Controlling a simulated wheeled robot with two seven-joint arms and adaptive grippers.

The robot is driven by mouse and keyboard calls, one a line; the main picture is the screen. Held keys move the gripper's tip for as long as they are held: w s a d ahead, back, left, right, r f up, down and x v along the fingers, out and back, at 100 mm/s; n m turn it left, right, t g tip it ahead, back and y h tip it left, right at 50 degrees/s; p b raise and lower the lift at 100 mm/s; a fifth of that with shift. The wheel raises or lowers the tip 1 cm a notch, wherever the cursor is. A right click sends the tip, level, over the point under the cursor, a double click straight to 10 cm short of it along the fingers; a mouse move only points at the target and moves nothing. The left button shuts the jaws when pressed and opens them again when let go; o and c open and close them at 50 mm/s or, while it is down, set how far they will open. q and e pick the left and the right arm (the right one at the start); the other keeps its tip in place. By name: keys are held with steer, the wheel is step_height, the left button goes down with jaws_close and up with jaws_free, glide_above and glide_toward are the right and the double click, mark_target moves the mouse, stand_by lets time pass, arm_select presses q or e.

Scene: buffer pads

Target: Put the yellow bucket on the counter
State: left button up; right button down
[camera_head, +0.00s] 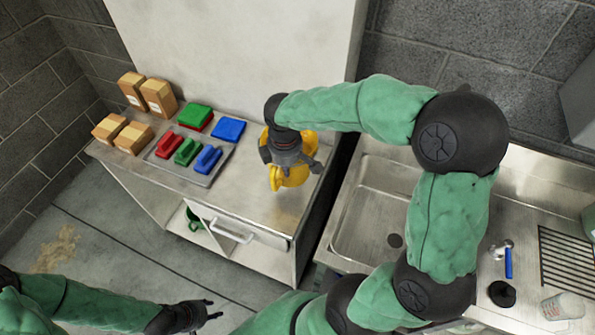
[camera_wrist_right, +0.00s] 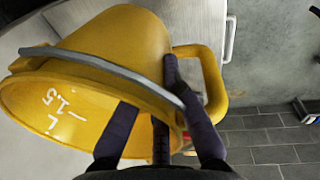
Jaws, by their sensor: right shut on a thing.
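The yellow bucket (camera_head: 296,177) is at the right end of the metal counter (camera_head: 250,192), largely covered by my right gripper (camera_head: 290,160) in the head view. In the right wrist view the bucket (camera_wrist_right: 110,42) shows its open mouth, grey bail and side handle, with white volume marks inside. My right gripper (camera_wrist_right: 160,110) is shut on its wall near the handle, one finger inside the mouth and others outside. I cannot tell whether the bucket touches the counter. My left gripper (camera_head: 212,308) is empty and open, low over the floor in front of the counter.
A tray (camera_head: 207,178) with red, green and blue brushes sits on the counter. Green and blue pads (camera_head: 229,129) and several cardboard boxes (camera_head: 158,97) stand behind and left. A sink (camera_head: 375,215) lies to the right past a gap. The counter's front middle is clear.

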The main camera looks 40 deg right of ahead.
mark_target(270, 166)
steer(key=w+f, duration=0.3)
steer(key=w+a+f+b, duration=0.1)
steer(key=w+f, duration=0.2)
steer(key=shift+w+a, duration=0.1)
steer(key=shift+w+f+b, duration=0.2)
steer(key=shift+f+b, duration=0.3)
steer(key=shift+f, duration=1.35)
steer(key=c, duration=1.5)
jaws_free()
steer(key=shift+s+a+f, duration=0.1)
steer(key=shift+s, duration=0.05)
steer(key=shift+o, duration=0.6)
steer(key=shift+r, duration=0.6)
steer(key=r, duration=0.3)
steer(key=r+p, duration=0.1)
steer(key=r, duration=0.3)
steer(key=s+r+p, duration=0.1)
steer(key=r, duration=0.3)
steer(key=shift+a, duration=0.4)
